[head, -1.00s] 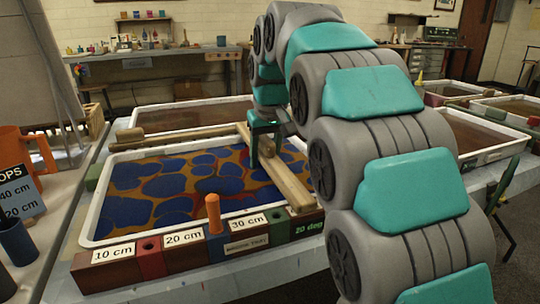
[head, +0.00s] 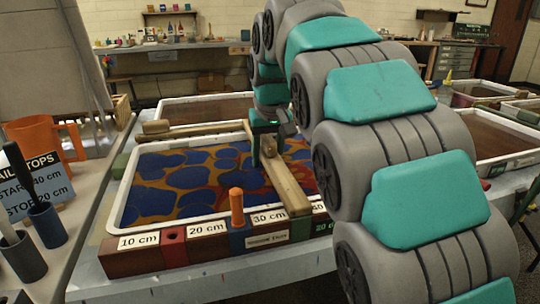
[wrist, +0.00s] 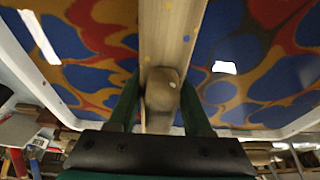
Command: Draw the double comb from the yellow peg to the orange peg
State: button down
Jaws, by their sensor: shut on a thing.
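The double comb (head: 284,182) is a pale wooden bar lying across the marbling tray (head: 118,210) from the back rim to the front rail. My gripper (head: 267,150) is over the bar's far half, shut on its raised wooden grip; the wrist view shows the grip (wrist: 162,92) between both fingers. The orange peg (head: 236,206) stands upright in the front rail (head: 150,262), between the 20 cm and 30 cm labels. The comb's front end is right of the peg, apart from it, beside the 30 cm label. I see no yellow peg in the rail; my arm covers its right part.
Another wooden bar (head: 195,134) lies along the tray's back edge. An orange mug (head: 47,138), a stops sign (head: 35,187) and dark blue cups (head: 48,225) stand on the left table. More trays (head: 202,107) are behind and to the right.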

aim_at(237, 168)
jog(key=shift+a+f, duration=0.1)
jog(key=shift+f, duration=0.1)
jog(key=shift+s+a+p, duration=0.15)
jog(key=shift+s+a, duration=0.15)
jog(key=shift+a, duration=0.75)
jog(key=shift+s+a+p, duration=0.1)
jog(key=shift+s+a, duration=0.25)
jog(key=shift+a, duration=0.75)
jog(key=shift+s+a+p, duration=0.15)
jog(key=shift+s+a, duration=0.15)
jog(key=shift+a, duration=0.75)
jog(key=shift+w+r+p, duration=0.1)
jog(key=shift+r+p, duration=2.2)
jog(key=shift+r, duration=2.8)
